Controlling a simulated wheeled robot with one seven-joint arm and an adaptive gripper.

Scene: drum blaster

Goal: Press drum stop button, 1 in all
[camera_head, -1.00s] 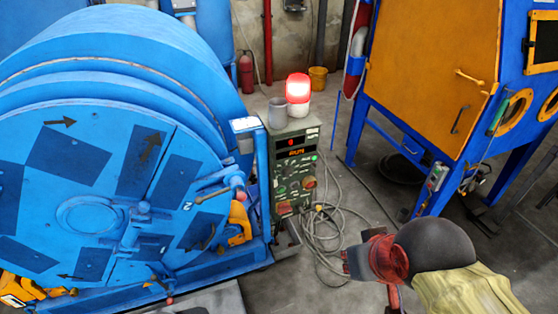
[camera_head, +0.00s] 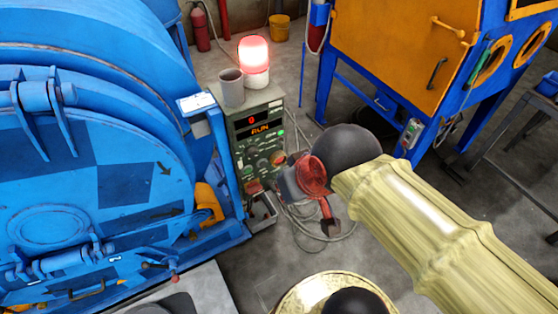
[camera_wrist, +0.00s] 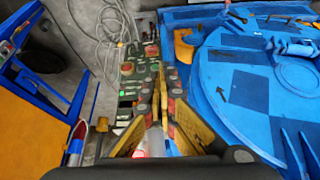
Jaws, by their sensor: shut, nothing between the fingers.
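The green control box (camera_head: 262,140) stands beside the blue drum (camera_head: 130,190). Its upper display (camera_head: 260,129) reads RUN in orange. One red button (camera_head: 278,158) sits at mid-panel and another (camera_head: 253,186) lower left; labels are too small to read. In the wrist view the panel appears inverted, with red buttons (camera_wrist: 127,68) and (camera_wrist: 151,50). My gripper (camera_head: 284,184) is in front of the panel's lower right in the head view, partly covering it. In the wrist view my gripper (camera_wrist: 163,98) is shut and empty, its fingers overlapping the panel. Contact cannot be told.
A lit red beacon (camera_head: 254,62) and a grey cup (camera_head: 231,87) stand on the box. Cables (camera_head: 300,217) lie on the floor beside it. An orange and blue cabinet (camera_head: 385,50) stands at the right.

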